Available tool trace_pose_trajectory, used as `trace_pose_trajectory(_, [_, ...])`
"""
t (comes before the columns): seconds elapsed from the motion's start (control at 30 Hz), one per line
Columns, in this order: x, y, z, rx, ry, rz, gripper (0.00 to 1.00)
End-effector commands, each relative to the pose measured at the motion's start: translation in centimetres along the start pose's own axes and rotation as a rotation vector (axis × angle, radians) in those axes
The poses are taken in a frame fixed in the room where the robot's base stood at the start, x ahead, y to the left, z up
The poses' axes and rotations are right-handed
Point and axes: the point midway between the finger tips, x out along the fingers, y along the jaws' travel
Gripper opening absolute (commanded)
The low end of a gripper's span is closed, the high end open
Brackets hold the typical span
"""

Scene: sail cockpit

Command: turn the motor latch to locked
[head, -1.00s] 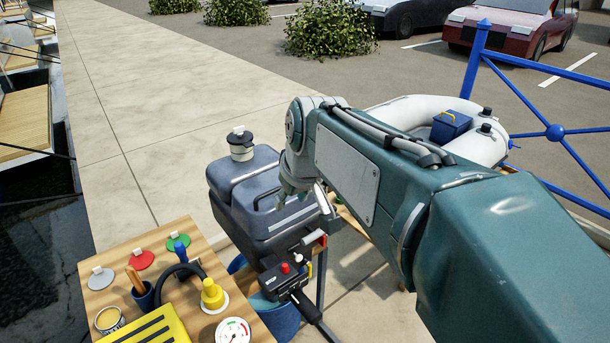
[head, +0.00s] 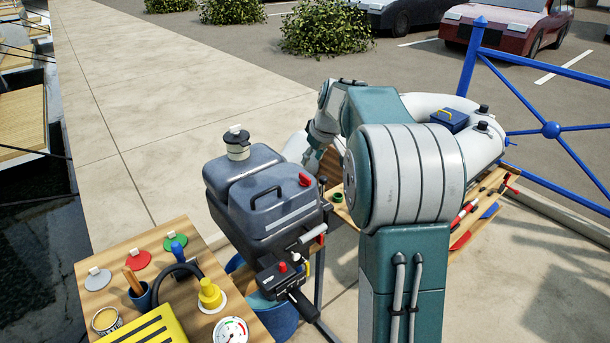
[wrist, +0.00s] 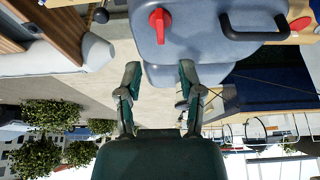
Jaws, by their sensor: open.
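The outboard motor (head: 262,205) has a dark blue-grey cowl with a black carry handle on top. A small red knob, which looks like the motor latch (head: 305,180), sits on the cowl's right side. In the wrist view the red latch (wrist: 160,22) stands on the cowl (wrist: 195,45), left of the black handle (wrist: 252,28). My gripper (head: 313,161) is beside the cowl's back right corner in the head view, partly lost against the arm. In the wrist view my gripper (wrist: 160,73) is open and empty, its fingertips short of the latch and apart from it.
A wooden table (head: 180,238) with coloured discs, a yellow box and a gauge (head: 231,332) stands at front left. A black control box (head: 281,277) hangs below the cowl. A white inflatable boat (head: 485,145) and a blue railing (head: 550,130) are at right. Pavement behind the motor is clear.

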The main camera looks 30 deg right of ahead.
Motion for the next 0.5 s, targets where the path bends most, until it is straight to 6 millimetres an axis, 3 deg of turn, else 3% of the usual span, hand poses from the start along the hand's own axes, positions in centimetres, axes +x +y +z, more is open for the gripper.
trace_pose_trajectory(0.3, [5.9, -0.1, 0.1, 0.0, -0.003, -0.002, 0.49])
trace_pose_trajectory(0.5, [7.7, -0.1, 0.1, 0.001, -0.001, -0.001, 0.49])
